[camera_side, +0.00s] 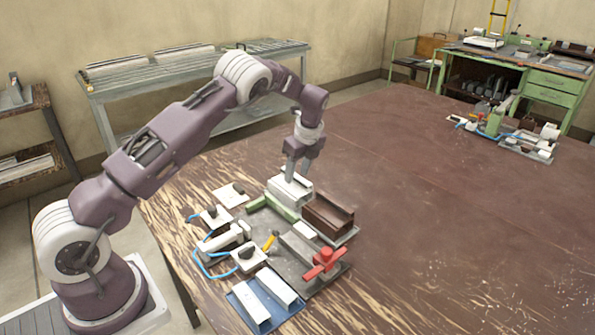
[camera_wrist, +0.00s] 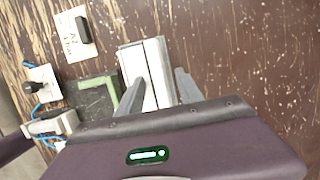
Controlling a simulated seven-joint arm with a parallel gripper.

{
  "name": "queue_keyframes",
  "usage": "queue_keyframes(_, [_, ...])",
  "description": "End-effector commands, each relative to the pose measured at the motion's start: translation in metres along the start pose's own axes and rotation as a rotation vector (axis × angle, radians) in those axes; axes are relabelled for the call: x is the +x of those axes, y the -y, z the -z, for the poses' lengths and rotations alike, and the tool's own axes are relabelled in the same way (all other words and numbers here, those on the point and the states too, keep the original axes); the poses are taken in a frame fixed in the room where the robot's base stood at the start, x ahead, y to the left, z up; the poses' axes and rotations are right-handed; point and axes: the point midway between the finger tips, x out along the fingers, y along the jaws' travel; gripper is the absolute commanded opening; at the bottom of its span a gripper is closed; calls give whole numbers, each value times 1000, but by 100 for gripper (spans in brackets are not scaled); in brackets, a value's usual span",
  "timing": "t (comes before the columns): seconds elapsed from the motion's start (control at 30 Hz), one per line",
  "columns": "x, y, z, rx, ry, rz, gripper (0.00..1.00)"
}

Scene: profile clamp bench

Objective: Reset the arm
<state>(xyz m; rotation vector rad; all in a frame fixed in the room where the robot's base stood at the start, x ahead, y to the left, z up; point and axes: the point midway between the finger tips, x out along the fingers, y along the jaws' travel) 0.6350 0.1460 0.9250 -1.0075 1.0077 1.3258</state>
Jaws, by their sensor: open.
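My gripper (camera_side: 296,176) is open, pointing down over the back of the clamp fixture. Right below it is a pale metal profile (camera_side: 288,191). In the wrist view my gripper (camera_wrist: 159,76) has one finger on each side of the profile (camera_wrist: 150,58), and nothing shows as clamped. I cannot tell whether either finger touches it. The profile lies beside a green angle stop (camera_side: 258,203), which also shows in the wrist view (camera_wrist: 97,86). My arm reaches over from the left.
A brown channel block (camera_side: 328,215) stands close right of the profile. A red clamp knob (camera_side: 325,260) sits in front. A blue tray (camera_side: 246,304) holds pale profiles. Switch boxes with blue hoses (camera_side: 207,265) lie left.

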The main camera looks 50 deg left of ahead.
Motion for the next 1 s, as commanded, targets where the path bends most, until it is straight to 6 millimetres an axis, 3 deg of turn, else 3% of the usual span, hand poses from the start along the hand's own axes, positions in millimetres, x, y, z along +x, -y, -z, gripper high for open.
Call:
queue_keyframes(0.07, [-3,0,0,0,0,1,43])
queue_keyframes(0.47, [-74,-1,-1,-17,-4,7,43])
queue_keyframes(0.57, [-114,-14,1,-148,-42,41,43])
queue_keyframes(0.67, [-179,-49,10,-400,-128,93,43])
queue_keyframes(0.8, [-261,-128,36,-766,-276,145,43])
queue_keyframes(0.9, [-298,-199,62,-1008,-382,163,43])
queue_keyframes(1.0, [-310,-272,87,-1225,-472,172,43])
